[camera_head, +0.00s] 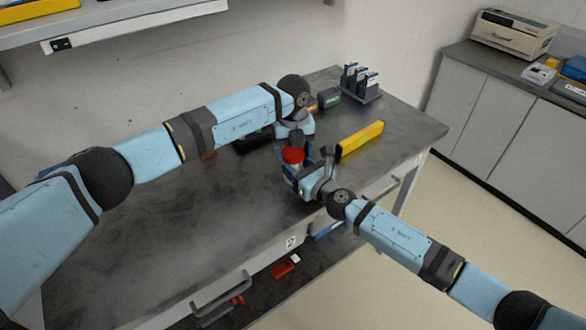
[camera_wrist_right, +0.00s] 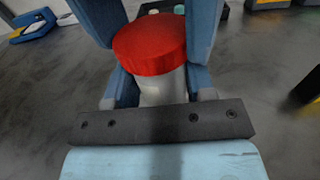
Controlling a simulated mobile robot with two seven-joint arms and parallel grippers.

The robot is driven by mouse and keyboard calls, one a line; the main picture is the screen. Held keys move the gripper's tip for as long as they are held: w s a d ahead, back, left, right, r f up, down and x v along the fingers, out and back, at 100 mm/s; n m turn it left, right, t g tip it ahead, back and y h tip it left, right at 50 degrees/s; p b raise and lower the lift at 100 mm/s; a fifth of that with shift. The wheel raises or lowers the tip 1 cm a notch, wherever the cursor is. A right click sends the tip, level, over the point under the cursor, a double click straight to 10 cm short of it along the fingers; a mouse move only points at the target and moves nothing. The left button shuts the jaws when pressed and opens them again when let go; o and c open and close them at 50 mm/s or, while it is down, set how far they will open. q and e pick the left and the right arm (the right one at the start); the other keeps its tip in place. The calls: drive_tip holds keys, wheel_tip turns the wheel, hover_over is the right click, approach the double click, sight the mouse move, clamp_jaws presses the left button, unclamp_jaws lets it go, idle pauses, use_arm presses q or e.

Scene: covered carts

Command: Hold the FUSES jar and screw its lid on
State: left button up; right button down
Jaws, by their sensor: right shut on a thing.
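The jar has a pale body (camera_wrist_right: 163,88) and a red lid (camera_wrist_right: 150,50) sitting on its top in the right wrist view. The lid also shows in the head view (camera_head: 292,155). My right gripper (camera_head: 298,172) is shut on the jar body from the side, at the table's front part. My left gripper (camera_head: 294,140) comes down from above, and its two blue fingers stand apart on either side of the lid in the right wrist view. The jar's label is hidden, and the lid's thread cannot be seen.
A yellow bar-shaped thing (camera_head: 361,138) lies just right of the grippers. A dark rack (camera_head: 362,85) and a small green-marked box (camera_head: 329,97) stand at the back. The left part of the table (camera_head: 150,235) is clear.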

use_arm(q)
drive_tip(key=c, duration=0.6)
drive_tip(key=m, duration=0.4)
drive_tip(key=shift+m, duration=0.3)
drive_tip(key=m, duration=0.4)
drive_tip(key=shift+m, duration=0.3)
drive_tip(key=m, duration=0.6)
drive_tip(key=shift+m, duration=0.3)
drive_tip(key=m, duration=0.5)
drive_tip(key=o, duration=1)
drive_tip(key=shift+r, duration=0.1)
drive_tip(key=shift+r, duration=2.15)
